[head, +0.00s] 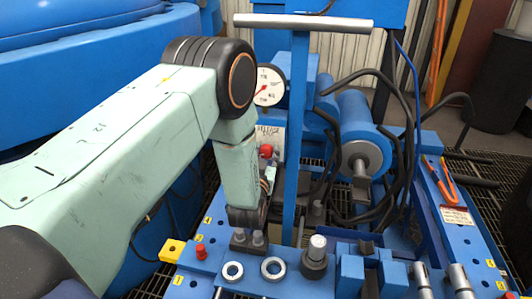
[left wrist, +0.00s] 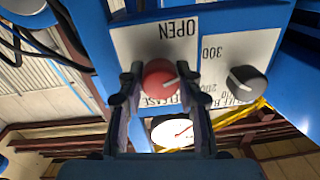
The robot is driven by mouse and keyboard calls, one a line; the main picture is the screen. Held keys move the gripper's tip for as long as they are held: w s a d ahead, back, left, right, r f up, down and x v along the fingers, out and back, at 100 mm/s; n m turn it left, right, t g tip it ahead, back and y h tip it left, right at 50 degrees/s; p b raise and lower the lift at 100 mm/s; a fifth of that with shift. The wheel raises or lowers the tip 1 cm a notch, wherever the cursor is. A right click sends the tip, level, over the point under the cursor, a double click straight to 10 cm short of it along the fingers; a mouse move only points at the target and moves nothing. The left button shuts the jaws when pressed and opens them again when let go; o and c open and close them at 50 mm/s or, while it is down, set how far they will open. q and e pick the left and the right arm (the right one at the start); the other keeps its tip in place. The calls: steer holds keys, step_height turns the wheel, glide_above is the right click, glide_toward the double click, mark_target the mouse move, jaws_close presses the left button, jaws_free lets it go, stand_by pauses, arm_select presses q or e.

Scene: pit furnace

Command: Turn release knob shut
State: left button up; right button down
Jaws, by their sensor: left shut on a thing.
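The release knob (left wrist: 160,79) is red and round with a pale pointer line. It sits on a white plate lettered OPEN and RELEASE in the left wrist view. My left gripper (left wrist: 160,88) has one finger on each side of the knob and is shut on it. In the head view the red knob (head: 266,151) shows just right of my left forearm, and my left gripper is largely hidden behind the arm. My right gripper is in neither view.
A black knob (left wrist: 246,82) with a numbered scale sits beside the release knob. A pressure gauge (head: 270,85) with a red needle is above it in the head view. A blue upright post (head: 297,140) stands close on the right. Black hoses, a blue motor (head: 357,125) and a bench with fittings (head: 290,285) crowd the area.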

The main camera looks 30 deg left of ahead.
arm_select(q)
steer(key=m+p, duration=0.1)
steer(key=m, duration=0.3)
steer(key=shift+m+p, duration=0.3)
steer(key=shift+m, duration=0.1)
steer(key=m+p, duration=0.1)
steer(key=m, duration=0.5)
steer(key=shift+m+p, duration=0.3)
steer(key=shift+p, duration=0.05)
steer(key=m+p, duration=0.1)
steer(key=m, duration=0.4)
steer(key=shift+m+t, duration=0.3)
steer(key=m+p, duration=0.1)
steer(key=m, duration=0.4)
steer(key=shift+a+h+p, duration=0.1)
steer(key=shift+h+p, duration=0.2)
steer(key=shift+h, duration=0.1)
steer(key=shift+m, duration=0.4)
steer(key=o, duration=1.2)
steer(key=shift+c, duration=0.2)
